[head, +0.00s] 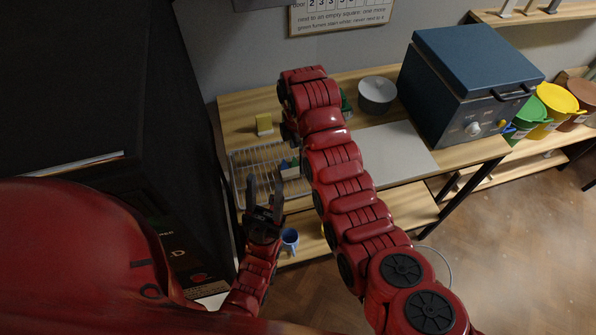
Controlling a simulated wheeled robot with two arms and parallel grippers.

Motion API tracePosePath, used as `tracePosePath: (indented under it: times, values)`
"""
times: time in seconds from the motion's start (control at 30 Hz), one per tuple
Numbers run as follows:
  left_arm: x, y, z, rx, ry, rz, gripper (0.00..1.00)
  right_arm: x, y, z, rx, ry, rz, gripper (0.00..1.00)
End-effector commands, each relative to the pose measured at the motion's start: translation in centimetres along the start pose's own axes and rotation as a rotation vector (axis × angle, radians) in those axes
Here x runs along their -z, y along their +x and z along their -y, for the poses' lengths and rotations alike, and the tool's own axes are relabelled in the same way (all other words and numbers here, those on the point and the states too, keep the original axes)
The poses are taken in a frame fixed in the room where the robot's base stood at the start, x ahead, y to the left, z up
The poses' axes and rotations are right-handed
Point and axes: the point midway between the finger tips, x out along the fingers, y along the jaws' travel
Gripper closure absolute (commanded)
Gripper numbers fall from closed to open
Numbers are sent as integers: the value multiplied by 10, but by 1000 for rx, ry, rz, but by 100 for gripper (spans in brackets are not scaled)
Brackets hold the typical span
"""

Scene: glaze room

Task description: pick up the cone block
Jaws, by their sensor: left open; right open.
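The cone block (290,173) is a small pale block with dark bluish-green pieces standing on it. It sits at the right part of the wire rack (243,165) on the wooden table, just left of my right arm. My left gripper (265,182) is open and empty, fingers pointing up the picture. In the picture it is just left of and below the block, with a gap between; its height over the rack is hard to tell. My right arm crosses the middle of the view and bends at its far end; its gripper fingers are hidden behind the arm.
A yellow block (264,125) lies behind the rack. A grey round pot (377,94) and a blue-topped kiln (470,80) stand to the right. A pale board (400,150) lies bare on the table. A blue mug (290,239) is on the lower shelf. A black cabinet (95,95) stands left.

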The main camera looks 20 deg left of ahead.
Motion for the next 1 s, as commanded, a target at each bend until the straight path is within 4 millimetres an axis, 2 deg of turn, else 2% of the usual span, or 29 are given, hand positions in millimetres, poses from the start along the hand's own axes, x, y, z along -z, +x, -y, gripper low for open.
tracePosePath:
  times: [0.13,0.3,0.43,0.77,1.0]
  values:
    - [1,6,0,0,0,0,50,0,7,0,2,1,1,3]
    - [4,25,1,0,0,-1,50,3,28,0,6,1,0,3]
    - [5,28,1,0,0,-1,50,2,44,-1,5,1,1,3]
    - [5,28,1,0,0,-1,50,2,52,-2,-3,1,0,3]
    - [5,28,1,0,0,0,50,2,52,-2,-3,1,0,44]
